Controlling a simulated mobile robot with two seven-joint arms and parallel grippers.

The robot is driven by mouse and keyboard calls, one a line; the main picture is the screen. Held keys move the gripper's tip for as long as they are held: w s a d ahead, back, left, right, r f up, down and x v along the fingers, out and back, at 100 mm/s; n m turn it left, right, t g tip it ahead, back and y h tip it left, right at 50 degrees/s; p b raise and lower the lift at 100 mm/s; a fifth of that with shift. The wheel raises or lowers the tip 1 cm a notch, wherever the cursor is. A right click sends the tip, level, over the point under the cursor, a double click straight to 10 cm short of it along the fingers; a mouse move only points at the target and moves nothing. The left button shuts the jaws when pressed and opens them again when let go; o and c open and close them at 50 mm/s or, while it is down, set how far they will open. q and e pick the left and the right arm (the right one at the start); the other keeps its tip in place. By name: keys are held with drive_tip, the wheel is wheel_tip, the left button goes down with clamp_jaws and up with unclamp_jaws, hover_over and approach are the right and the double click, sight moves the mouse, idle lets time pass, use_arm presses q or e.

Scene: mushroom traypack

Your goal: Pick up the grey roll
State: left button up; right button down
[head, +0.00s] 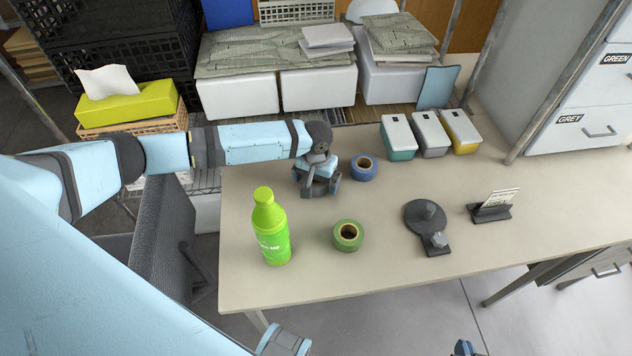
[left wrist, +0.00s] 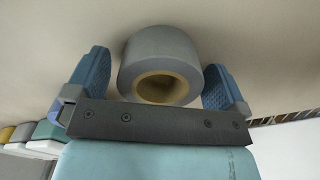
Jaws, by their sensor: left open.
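The grey roll (left wrist: 160,47) shows in the left wrist view, with a tan core ring facing the camera. My left gripper (left wrist: 157,62) is open, one blue finger on each side of the roll, with a visible gap at the right finger; I cannot tell if the left finger touches it. In the head view my left gripper (head: 319,188) is low at the table's back left, and it hides the grey roll. Only a small blue part of what seems my right gripper (head: 464,348) shows at the bottom edge; its jaws cannot be made out.
A blue roll (head: 363,167) lies close right of the left gripper on the table (head: 400,280). A green roll (head: 348,236) and an upright green bottle (head: 271,228) are nearer the front. A dark dispenser (head: 427,225), a card holder (head: 491,212) and lidded boxes (head: 430,133) are further right.

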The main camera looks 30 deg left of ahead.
use_arm(q)
drive_tip(key=shift+r, duration=0.15)
drive_tip(key=c, duration=0.9)
